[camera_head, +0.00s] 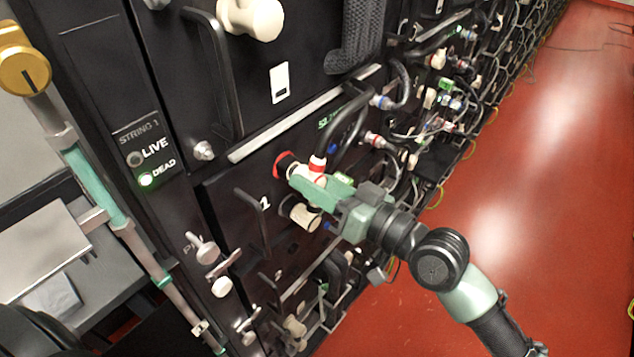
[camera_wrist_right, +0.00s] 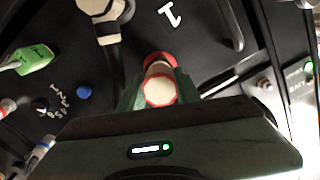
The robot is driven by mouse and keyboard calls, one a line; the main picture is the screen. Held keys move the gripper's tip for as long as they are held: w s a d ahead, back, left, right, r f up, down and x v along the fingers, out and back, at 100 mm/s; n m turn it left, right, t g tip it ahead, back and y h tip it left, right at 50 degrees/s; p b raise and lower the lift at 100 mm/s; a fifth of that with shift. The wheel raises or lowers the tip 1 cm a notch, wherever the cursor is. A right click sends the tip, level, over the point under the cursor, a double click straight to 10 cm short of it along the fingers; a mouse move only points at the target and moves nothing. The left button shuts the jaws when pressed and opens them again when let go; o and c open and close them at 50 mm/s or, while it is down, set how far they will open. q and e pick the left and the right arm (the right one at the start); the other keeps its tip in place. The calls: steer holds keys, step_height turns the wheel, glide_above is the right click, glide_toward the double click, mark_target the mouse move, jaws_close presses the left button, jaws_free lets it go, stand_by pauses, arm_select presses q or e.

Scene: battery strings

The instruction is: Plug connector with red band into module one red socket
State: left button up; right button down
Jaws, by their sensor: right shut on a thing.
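The connector with the red band (camera_head: 318,164) is cream coloured, with a red ring near its end. My right gripper (camera_head: 308,186) is shut on it at the front of module one. The red socket (camera_head: 282,163) is a red-rimmed port on the black module one panel (camera_head: 232,190), marked "1". The connector's body lines up with this socket and its front end is at the rim; how deep it sits is hidden. In the right wrist view the connector's red-ringed round end (camera_wrist_right: 160,90) is between the fingers, with the red socket rim (camera_wrist_right: 158,57) right behind it. My left gripper is out of view.
A cream plug (camera_head: 303,214) sits below the right gripper, beside module one's handle (camera_head: 262,222). A black cable (camera_head: 345,140) loops close above. A teal pole with a gold head (camera_head: 24,70) stands left. The red floor at right is open.

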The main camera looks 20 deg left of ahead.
steer(key=shift+w+a+r, duration=0.1)
steer(key=shift+w+a, duration=0.05)
steer(key=shift+a, duration=0.35)
stand_by(0.3)
steer(key=c, duration=1.1)
jaws_free()
steer(key=shift+o, duration=0.9)
steer(key=shift+a, duration=0.2)
